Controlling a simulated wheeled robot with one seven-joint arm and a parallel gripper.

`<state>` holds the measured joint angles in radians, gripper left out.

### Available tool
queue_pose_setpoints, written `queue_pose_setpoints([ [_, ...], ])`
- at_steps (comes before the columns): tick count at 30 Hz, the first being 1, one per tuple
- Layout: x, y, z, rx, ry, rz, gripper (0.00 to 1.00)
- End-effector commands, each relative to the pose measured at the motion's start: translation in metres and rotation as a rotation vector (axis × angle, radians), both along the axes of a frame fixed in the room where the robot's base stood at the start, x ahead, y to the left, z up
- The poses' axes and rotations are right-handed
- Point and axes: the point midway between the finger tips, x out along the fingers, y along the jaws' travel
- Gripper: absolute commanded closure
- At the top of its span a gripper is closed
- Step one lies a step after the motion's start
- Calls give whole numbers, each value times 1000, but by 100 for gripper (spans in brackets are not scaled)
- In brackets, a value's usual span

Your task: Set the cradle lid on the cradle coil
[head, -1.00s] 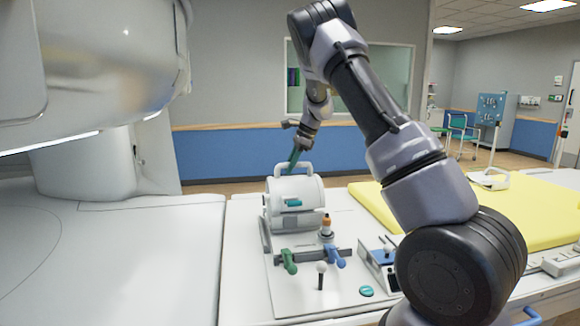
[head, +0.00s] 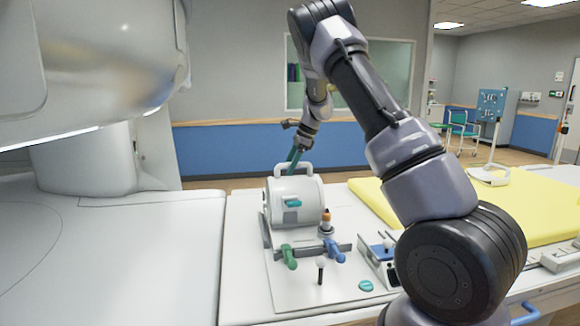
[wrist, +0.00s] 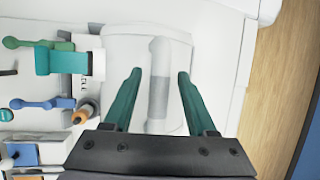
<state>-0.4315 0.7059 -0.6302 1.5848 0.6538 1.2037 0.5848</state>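The cradle lid (head: 306,190) is a white rounded shell with an arched handle (head: 293,168) on top and a teal tab on its front. It rests level on the cradle coil, whose body is mostly hidden beneath it. In the wrist view the lid (wrist: 115,50) lies below my gripper, and its handle (wrist: 158,95) with a grey grip runs between the fingers. My gripper (wrist: 157,85) is open, its two green fingers on either side of the handle with gaps to both. In the head view my gripper (head: 294,157) is just above and behind the handle.
A green knob (head: 289,257) and a blue knob (head: 333,251) stand in front of the coil, with an orange-tipped post (head: 326,222) beside it. The scanner housing (head: 100,80) overhangs at left. A yellow mat (head: 535,205) lies at right.

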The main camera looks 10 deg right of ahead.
Motion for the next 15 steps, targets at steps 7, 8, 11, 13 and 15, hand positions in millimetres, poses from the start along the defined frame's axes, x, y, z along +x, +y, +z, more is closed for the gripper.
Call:
queue_pose_setpoints([
  [7, -1, 0, -2, -1, 3, 0, 38],
  [8, -1, 0, -2, -1, 3, 0, 38],
  [11, -1, -2, 2, 0, 1, -1, 38],
  [13, -2, -4, 9, 0, 0, 0, 38],
  [15, -4, -8, 20, 0, -2, -1, 38],
])
